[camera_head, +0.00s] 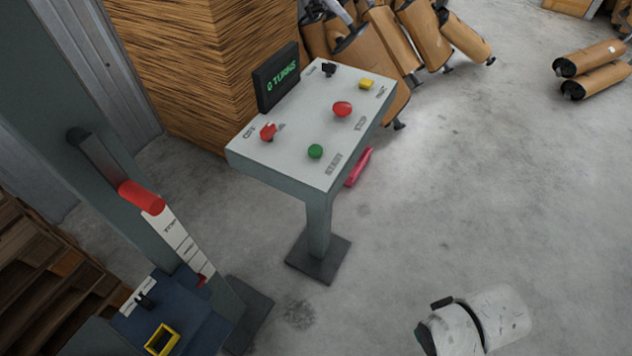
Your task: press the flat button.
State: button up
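A grey control panel (300,160) stands on a single post with a dark square foot. A round green button (315,151) sits near its front edge, beside lettering that seems to read START. A larger red domed button (342,108) is behind it to the right. A small yellow block-shaped button (366,84) is near the far right edge. A red knob (268,131) is at the left, and a black switch (328,69) at the back. Which one counts as the flat button is not certain from this view. My gripper is not in view; nothing touches the panel.
A dark screen (276,77) with green text stands on the panel's left edge. A grey post with a red-handled lever (142,197) and a yellow-framed part (162,339) is at left. Brown mufflers (425,35) lie behind. My white arm part (500,315) shows below.

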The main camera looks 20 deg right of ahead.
aim_at(315, 150)
jog(key=i+l+u, duration=0.15)
jog(key=l+u, duration=0.15)
jog(key=u, duration=0.2)
jog(key=i+l+u, duration=0.1)
jog(key=l+u, duration=0.2)
jog(key=u, duration=0.2)
jog(key=i+l+u, duration=0.2)
jog(key=l, duration=0.95)
jog(key=l+u, duration=0.25)
jog(key=l, duration=1.9)
